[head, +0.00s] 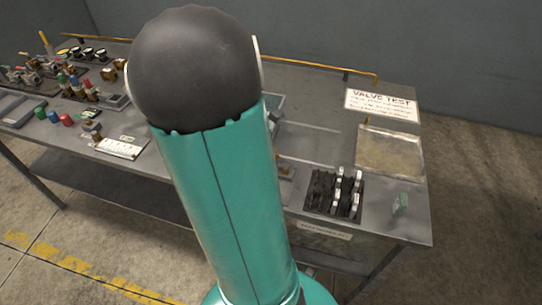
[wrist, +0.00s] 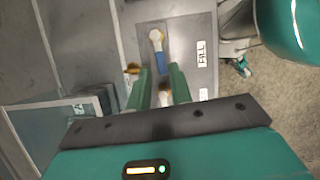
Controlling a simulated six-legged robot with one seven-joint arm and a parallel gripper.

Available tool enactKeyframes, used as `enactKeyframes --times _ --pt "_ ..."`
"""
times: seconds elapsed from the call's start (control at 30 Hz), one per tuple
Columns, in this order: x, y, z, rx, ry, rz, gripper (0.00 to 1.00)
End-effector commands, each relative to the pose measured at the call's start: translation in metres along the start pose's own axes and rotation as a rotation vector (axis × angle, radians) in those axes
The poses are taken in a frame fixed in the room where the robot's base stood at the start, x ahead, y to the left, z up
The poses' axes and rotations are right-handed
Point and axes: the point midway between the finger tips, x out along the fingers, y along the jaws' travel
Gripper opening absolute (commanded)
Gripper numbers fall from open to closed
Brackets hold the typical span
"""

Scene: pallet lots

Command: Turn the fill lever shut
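The fill lever (wrist: 159,62) shows in the wrist view as a blue handle with a pale round end, on a grey panel beside a white FILL label (wrist: 202,52). My gripper (wrist: 160,74) is open, with its two green fingers apart. The lever's blue part lies just beyond and between the fingertips in the picture. I cannot tell whether either finger touches it. In the head view my arm covers the middle of the bench, and neither the lever nor my gripper can be made out there.
The grey bench (head: 312,145) carries a VALVE TEST sign (head: 382,104), a shallow tray (head: 390,150) and a black rack (head: 333,194) at right. Several small coloured parts stand at left. Brass fittings (wrist: 132,69) sit near my fingers. A glass-topped box (wrist: 55,125) is at lower left.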

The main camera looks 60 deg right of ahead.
Motion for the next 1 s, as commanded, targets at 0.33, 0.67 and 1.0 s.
enactKeyframes --times 0.33,0.67,1.0 --pt "0.035 0.000 0.003 0.002 0.001 0.000 0.21" --pt "0.036 0.000 0.002 0.001 0.001 0.001 0.02" --pt "0.036 0.005 0.003 0.086 0.000 -0.036 0.00"
